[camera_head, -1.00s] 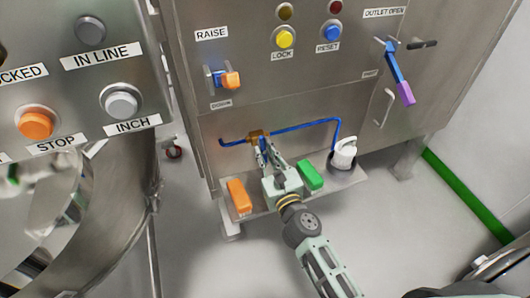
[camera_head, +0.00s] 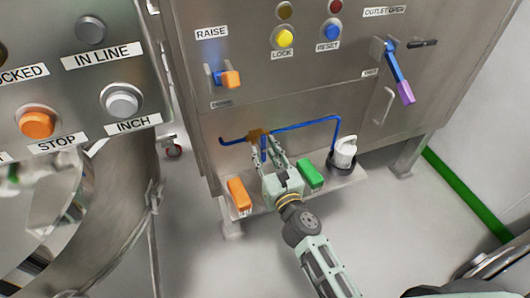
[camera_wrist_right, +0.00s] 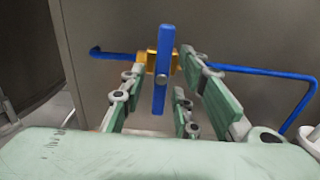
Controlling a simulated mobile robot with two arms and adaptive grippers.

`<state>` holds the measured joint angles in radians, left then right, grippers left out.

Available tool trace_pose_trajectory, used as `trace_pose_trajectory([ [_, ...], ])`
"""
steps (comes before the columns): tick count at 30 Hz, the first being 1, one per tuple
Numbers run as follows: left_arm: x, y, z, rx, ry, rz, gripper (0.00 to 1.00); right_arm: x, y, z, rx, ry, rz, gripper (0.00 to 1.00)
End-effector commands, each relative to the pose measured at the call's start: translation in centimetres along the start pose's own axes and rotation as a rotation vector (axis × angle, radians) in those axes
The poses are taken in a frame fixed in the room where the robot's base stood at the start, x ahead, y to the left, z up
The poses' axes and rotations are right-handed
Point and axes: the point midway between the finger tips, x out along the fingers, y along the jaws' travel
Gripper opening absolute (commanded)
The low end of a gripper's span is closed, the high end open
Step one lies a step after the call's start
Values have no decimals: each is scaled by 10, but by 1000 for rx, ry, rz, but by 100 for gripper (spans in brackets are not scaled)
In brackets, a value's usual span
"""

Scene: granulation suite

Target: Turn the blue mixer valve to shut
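The mixer valve has a brass body (camera_head: 257,134) on a thin blue pipe low on the steel cabinet. Its blue lever (camera_head: 263,149) also shows in the right wrist view (camera_wrist_right: 161,95), upright and crosswise to the pipe. My right gripper (camera_head: 267,152) is open in front of the valve. In the right wrist view its fingers (camera_wrist_right: 165,88) stand apart on either side of the lever, with gaps visible. I cannot tell whether either finger touches it. My left gripper is not in view.
Orange (camera_head: 239,194) and green (camera_head: 310,174) blocks on the ledge flank my right gripper. A white-topped container (camera_head: 344,153) stands to the right. A blue and purple outlet lever (camera_head: 395,65) is above right. A button panel (camera_head: 75,75) and steel vessel fill the left.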

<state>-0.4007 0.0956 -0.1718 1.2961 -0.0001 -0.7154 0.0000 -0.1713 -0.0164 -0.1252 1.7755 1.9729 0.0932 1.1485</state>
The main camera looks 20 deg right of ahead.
Motion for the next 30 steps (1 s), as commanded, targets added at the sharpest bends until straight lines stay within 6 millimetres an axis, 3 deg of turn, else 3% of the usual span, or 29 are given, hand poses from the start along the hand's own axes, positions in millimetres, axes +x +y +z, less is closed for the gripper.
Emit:
trace_pose_trajectory([
  [11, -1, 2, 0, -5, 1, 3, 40, -5, 0, 1, -2, -2, 0, 33],
  [22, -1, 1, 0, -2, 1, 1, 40, -61, 0, 0, 3, 1, -3, 33],
  [30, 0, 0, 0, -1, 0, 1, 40, -75, 0, 0, -2, -1, 0, 33],
])
